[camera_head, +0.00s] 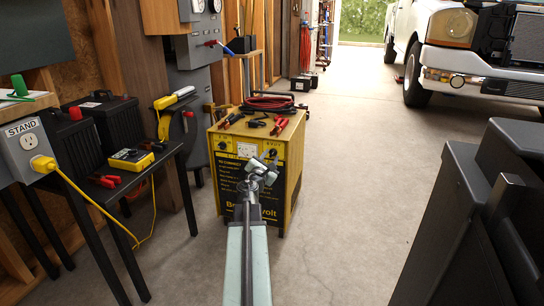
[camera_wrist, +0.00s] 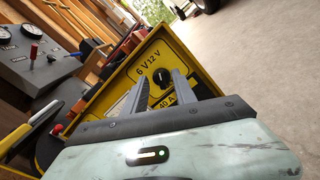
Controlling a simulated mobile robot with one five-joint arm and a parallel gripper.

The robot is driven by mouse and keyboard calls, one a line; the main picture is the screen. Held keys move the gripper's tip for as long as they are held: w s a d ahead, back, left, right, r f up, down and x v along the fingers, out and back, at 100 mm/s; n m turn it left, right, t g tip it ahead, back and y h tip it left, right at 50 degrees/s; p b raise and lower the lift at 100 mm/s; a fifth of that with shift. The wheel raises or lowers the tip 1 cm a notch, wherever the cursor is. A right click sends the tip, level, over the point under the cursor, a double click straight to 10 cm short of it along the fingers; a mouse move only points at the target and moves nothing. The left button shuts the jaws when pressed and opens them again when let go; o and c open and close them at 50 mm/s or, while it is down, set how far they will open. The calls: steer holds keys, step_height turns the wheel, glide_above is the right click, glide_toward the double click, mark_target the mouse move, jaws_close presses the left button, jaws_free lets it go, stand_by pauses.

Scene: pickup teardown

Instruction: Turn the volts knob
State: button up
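The yellow battery charger (camera_head: 290,150) stands on the floor in the head view, with dials and knobs along the top of its front panel. The volts knob (camera_wrist: 161,78) is a small black knob below the "6 V 12 V" lettering on the yellow panel in the wrist view. My gripper (camera_head: 264,166) is in front of the panel's upper right part and hides some of it. In the wrist view my gripper (camera_wrist: 160,80) is open, its two fingers apart with the knob between them in the picture. I cannot tell whether either finger touches it.
A dark table (camera_head: 160,153) at the left holds batteries and a yellow multimeter (camera_head: 131,159). Red and black clamps and cables (camera_head: 268,103) lie on top of the charger. Dark cabinets (camera_head: 470,220) stand at the right. The concrete floor (camera_head: 350,170) between is clear.

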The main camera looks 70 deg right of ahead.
steer(key=a, duration=0.5)
steer(key=shift+s+a, duration=0.1)
steer(key=shift+s, duration=0.1)
